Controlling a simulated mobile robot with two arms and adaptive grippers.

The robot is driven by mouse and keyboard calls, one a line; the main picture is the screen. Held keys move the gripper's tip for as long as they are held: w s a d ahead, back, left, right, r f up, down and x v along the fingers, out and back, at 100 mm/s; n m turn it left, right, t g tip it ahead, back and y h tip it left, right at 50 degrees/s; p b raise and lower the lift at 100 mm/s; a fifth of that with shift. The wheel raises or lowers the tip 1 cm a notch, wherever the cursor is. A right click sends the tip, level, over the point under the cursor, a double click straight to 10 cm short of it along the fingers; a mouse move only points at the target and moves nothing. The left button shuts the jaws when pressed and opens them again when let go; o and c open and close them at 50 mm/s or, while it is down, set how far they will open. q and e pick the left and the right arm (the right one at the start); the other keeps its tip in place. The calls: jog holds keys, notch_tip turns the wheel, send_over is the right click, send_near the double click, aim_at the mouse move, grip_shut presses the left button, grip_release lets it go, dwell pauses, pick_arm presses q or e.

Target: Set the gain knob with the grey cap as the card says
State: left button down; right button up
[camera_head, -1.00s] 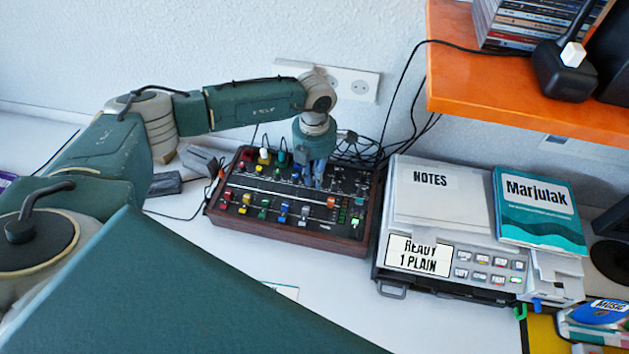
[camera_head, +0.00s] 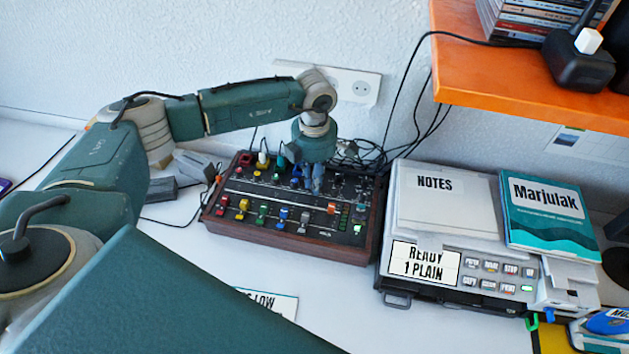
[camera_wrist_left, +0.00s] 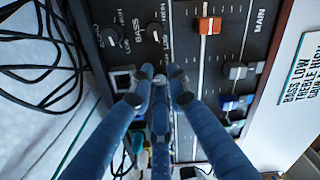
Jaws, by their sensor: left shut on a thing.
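The mixer (camera_head: 290,238) is a dark panel in a wooden case with coloured knobs and sliders. My left gripper (camera_head: 317,190) points down onto its upper right part. In the left wrist view its blue fingers (camera_wrist_left: 160,84) are shut around a small grey knob cap (camera_wrist_left: 160,79), mostly hidden between the fingertips. Bass knobs marked low and high sit beside it. The card (camera_head: 270,302) lies on the table in front, partly cut off by my arm. In the left wrist view the card (camera_wrist_left: 300,72) reads "bass low", "treble high" and a gain line I cannot read fully. My right gripper is out of view.
A grey machine (camera_head: 440,225) with a notes pad and a book (camera_head: 547,215) stands right of the mixer. Black cables (camera_head: 365,150) lie behind it. An orange shelf (camera_head: 530,85) overhangs at upper right. The table in front is mostly clear.

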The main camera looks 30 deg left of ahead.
pick_arm(q)
jog(key=shift+w+r, duration=0.1)
jog(key=c, duration=1.7)
grip_release()
jog(key=shift+o, duration=0.2)
jog(key=shift+r, duration=4)
